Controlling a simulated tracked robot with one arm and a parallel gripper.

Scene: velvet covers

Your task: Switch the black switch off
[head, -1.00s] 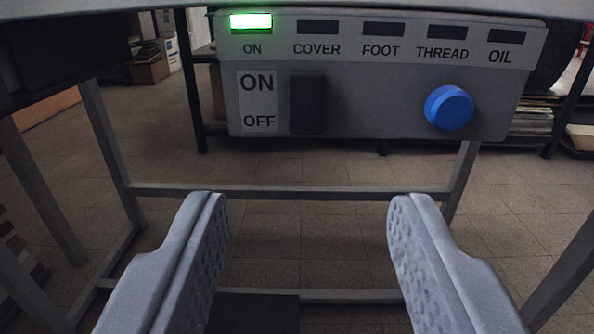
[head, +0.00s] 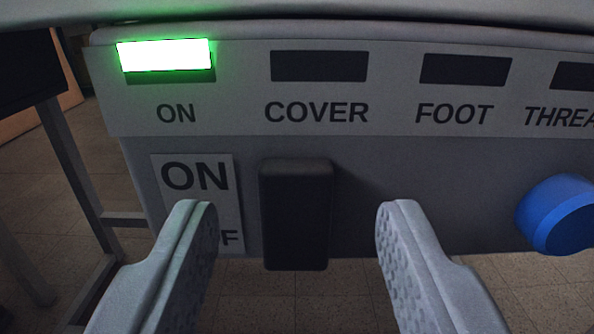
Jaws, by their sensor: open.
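The black switch (head: 296,215) is a tall dark rocker on the front of a grey control panel (head: 400,190). It stands to the right of a label (head: 196,176) reading ON at the top, with the OFF word partly hidden behind my left finger. The indicator lamp (head: 165,55) above the ON word glows green. My gripper (head: 296,230) is open and empty. Its fingers are on either side of the lower part of the switch in the picture, with a gap on both sides. I cannot tell whether they touch the panel.
A blue knob (head: 560,214) sticks out of the panel on the right. Dark indicators for COVER (head: 319,66), FOOT (head: 466,70) and THREAD are in the top row. A grey table edge (head: 330,12) overhangs the panel. A metal leg (head: 72,160) stands at left.

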